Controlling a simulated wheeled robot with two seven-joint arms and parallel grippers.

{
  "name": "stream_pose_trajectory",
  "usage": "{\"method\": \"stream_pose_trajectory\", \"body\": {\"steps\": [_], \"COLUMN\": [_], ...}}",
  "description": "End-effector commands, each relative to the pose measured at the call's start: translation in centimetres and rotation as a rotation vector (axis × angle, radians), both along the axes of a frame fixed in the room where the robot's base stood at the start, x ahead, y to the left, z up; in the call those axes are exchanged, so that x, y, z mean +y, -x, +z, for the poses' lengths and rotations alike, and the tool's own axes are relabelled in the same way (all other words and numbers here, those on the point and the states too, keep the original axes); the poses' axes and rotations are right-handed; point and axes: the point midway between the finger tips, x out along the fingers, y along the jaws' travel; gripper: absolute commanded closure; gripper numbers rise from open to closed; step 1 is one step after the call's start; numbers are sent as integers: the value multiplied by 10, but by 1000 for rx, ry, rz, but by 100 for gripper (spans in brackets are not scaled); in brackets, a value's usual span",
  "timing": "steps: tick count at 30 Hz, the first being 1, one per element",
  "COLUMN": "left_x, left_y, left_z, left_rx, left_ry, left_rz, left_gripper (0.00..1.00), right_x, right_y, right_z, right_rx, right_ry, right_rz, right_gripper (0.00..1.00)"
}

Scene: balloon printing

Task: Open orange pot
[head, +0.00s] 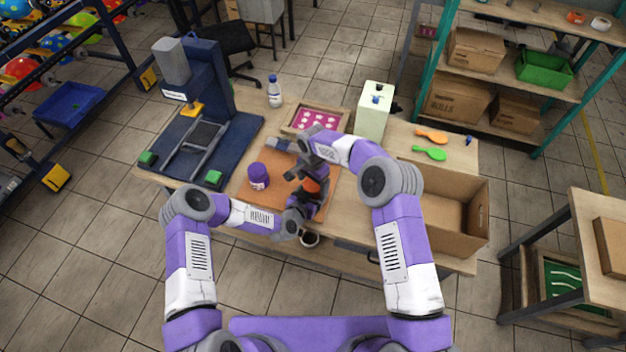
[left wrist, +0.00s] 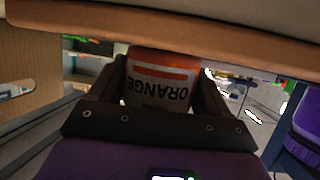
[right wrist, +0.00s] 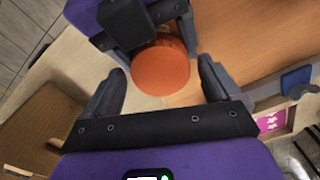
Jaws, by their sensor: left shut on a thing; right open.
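The orange pot (head: 312,185) is on or just above the brown mat on the table, mostly hidden by my grippers. Its label reading ORANGE shows upside down in the left wrist view (left wrist: 158,92). My left gripper (head: 303,205) is shut on the pot's body from the near side. My right gripper (head: 297,170) is open above the pot. In the right wrist view, the pot's round orange lid (right wrist: 160,70) lies between and beyond my open right fingers (right wrist: 160,88). The lid appears to be on the pot.
A purple pot (head: 258,176) stands on the brown mat (head: 247,192) to the left. A blue press (head: 205,130) is further left. A pink tray (head: 318,120), a white bottle (head: 274,92) and a pale green box (head: 375,112) stand behind. A cardboard box (head: 455,212) is at right.

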Motion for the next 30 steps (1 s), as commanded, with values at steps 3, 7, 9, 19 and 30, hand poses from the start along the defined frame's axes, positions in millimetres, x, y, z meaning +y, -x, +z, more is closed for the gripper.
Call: {"method": "stream_pose_trajectory", "body": {"steps": [3,7,9,19,30], "left_x": [0,0,0,0,0], "left_y": [0,0,0,0,0], "left_z": [-1,-1,-1,-1,-1], "left_rx": [1,1,1,1,1], "left_ry": [0,0,0,0,-1], "left_rz": [0,0,0,0,1], "left_gripper": [100,100,100,100,100], "right_x": [0,0,0,0,0], "right_y": [0,0,0,0,0], "right_z": [0,0,0,1,1], "right_rx": [0,0,0,0,0], "right_ry": [0,0,0,0,0], "right_rz": [0,0,0,125,754], "right_gripper": [20,40,51,68,68]}}
